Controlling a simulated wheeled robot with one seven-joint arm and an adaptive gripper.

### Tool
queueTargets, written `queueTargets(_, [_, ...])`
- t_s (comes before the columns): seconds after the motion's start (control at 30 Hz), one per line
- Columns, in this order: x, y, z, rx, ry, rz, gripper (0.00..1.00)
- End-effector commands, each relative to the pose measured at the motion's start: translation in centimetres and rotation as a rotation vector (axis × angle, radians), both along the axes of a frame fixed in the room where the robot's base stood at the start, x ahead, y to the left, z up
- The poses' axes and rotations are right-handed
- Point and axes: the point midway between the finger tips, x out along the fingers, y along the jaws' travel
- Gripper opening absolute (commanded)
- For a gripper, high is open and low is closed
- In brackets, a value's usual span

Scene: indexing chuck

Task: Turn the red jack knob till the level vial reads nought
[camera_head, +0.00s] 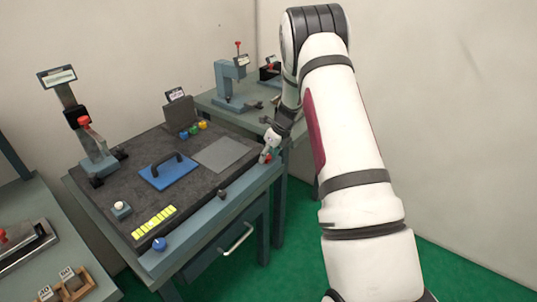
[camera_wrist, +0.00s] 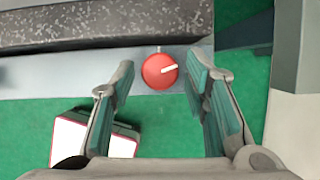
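The red jack knob (camera_wrist: 158,72) is on the grey front rail in the wrist view. A white line on its face points right and slightly up. My gripper (camera_wrist: 161,65) is open, with one finger on each side of the knob and visible gaps between. In the head view my gripper (camera_head: 269,152) is at the right front corner of the dark-topped bench (camera_head: 112,183), mostly covering the knob. A yellow segmented strip (camera_head: 154,222) lies near the front left edge; I cannot tell whether it is the level vial, and no reading is legible.
A blue plate with a black handle (camera_head: 168,171) and a grey plate (camera_head: 220,153) lie on the bench. A blue knob (camera_head: 159,243) and a dark knob (camera_head: 222,195) are on the front rail. A post with a red-knobbed lever (camera_head: 84,121) stands at the back left.

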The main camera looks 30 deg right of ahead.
Motion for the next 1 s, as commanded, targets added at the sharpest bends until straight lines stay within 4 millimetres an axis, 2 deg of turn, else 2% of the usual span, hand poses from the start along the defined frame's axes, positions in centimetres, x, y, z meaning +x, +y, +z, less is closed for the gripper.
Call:
queueTargets(0.03, [0.00, 0.00, 0.01, 0.000, 0.000, 0.000, 0.24])
queueTargets(0.13, [-0.01, 0.00, 0.02, 0.000, 0.000, 0.000, 0.02])
queueTargets(0.57, [0.00, 0.12, 0.04, -0.002, 0.001, -0.062, 0.01])
queueTargets(1.0, [0.00, 0.53, 0.00, -0.004, 0.001, -0.408, 0.01])
